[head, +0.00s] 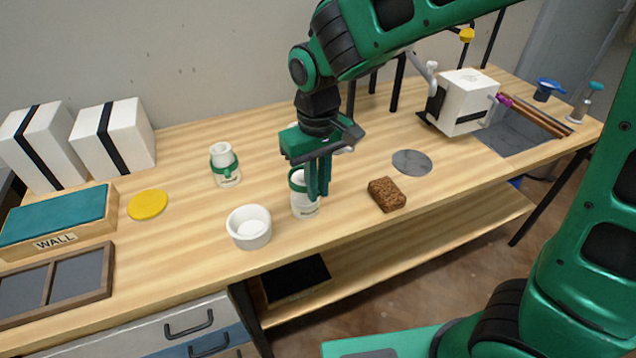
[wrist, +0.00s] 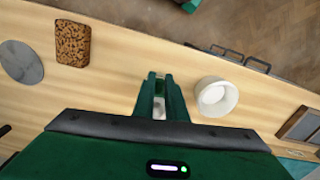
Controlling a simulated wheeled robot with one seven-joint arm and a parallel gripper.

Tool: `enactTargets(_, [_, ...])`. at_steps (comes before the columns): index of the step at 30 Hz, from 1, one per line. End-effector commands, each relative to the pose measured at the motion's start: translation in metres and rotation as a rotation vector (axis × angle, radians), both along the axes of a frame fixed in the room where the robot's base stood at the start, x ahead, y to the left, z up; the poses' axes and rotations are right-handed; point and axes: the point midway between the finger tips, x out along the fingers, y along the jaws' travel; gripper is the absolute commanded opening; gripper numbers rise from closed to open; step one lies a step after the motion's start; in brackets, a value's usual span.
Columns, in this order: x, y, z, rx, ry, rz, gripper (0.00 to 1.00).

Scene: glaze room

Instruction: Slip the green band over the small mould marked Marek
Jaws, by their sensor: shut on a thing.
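The band shows at the upper part of a small white mould (head: 304,206), whose dark lettering is too small to read. The fingers hide part of both, so I cannot tell whether the band rests on the mould. In the wrist view my gripper (wrist: 160,82) has a bit of the white mould (wrist: 159,110) showing between its fingers. A second white mould (head: 222,153) with a green band (head: 225,166) around it stands farther back to the left; its lettering is unreadable.
A white bowl (head: 248,238) stands close on the left, and a brown sponge-like block (head: 387,195) lies on the right. A grey disc (head: 412,162) and yellow disc (head: 148,205) lie flat. A box marked WALL (head: 62,240) is at the left. The front edge is near.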

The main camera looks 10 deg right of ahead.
Motion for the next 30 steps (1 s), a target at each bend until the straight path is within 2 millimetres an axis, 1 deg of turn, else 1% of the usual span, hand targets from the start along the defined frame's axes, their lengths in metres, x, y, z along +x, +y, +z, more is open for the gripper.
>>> enactTargets(8, [0.000, 0.000, -0.001, 0.000, 0.000, 0.000, 0.00])
enactTargets(30, [0.000, 0.000, -0.016, 0.000, -0.001, -0.001, 0.00])
